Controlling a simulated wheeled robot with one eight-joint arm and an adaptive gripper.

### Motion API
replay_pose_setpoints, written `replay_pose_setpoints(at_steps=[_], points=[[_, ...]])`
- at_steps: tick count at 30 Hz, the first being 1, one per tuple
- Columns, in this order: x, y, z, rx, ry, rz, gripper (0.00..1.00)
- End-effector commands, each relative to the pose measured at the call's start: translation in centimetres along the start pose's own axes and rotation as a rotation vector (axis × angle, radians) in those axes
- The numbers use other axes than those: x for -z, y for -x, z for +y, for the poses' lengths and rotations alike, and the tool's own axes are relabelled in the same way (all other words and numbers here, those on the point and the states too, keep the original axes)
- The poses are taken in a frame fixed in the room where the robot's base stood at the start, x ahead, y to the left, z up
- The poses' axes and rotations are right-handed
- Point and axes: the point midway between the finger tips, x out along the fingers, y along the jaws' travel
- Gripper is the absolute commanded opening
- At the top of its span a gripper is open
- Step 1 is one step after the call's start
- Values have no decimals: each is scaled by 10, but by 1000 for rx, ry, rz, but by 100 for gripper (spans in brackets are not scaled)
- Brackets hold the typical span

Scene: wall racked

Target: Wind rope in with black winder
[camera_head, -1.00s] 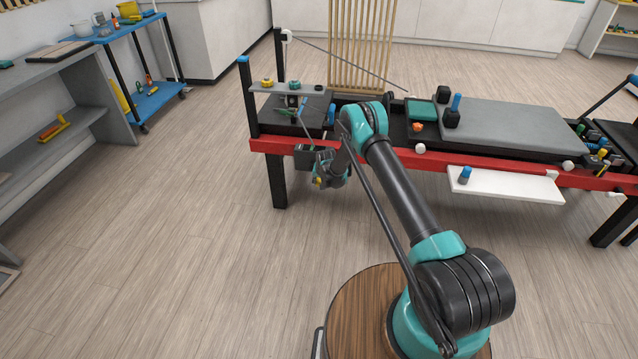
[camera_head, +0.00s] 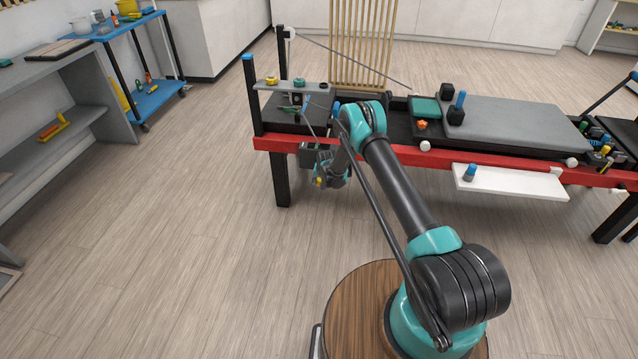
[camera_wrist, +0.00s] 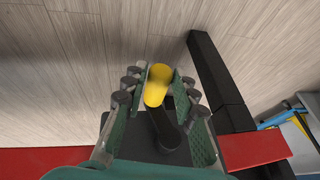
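The black winder (camera_wrist: 166,130) shows in the wrist view as a black crank arm with a yellow handle (camera_wrist: 157,84). My gripper (camera_wrist: 160,80) has its fingers on both sides of the handle, with almost no gap, and looks shut on it. In the head view my gripper (camera_head: 331,170) is at the front left of the bench, just below the red rail. The yellow handle (camera_head: 319,182) shows small beside it; the rest of the winder is mostly hidden. A thin grey rope (camera_head: 350,62) slopes from a white pulley on the rear post down toward the grey sliding board (camera_head: 515,125).
The red rail (camera_head: 450,161) runs along the bench front. A white shelf (camera_head: 515,184) with a blue-topped peg sticks out at its right. A black post (camera_head: 252,95) and bench leg (camera_head: 281,180) stand near my gripper. The floor to the left is clear.

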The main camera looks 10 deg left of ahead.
Motion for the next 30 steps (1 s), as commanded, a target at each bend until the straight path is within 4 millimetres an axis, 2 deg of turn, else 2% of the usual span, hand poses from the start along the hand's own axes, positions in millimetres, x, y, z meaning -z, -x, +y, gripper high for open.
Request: replay_pose_setpoints(at_steps=[1,4,13,17,20,30], points=[[0,0,0,0,0,0,37],[0,0,0,0,0,0,48],[0,1,0,0,0,0,48],[0,9,0,0,0,0,48],[0,22,0,0,0,0,48],[0,82,0,0,0,0,48]])
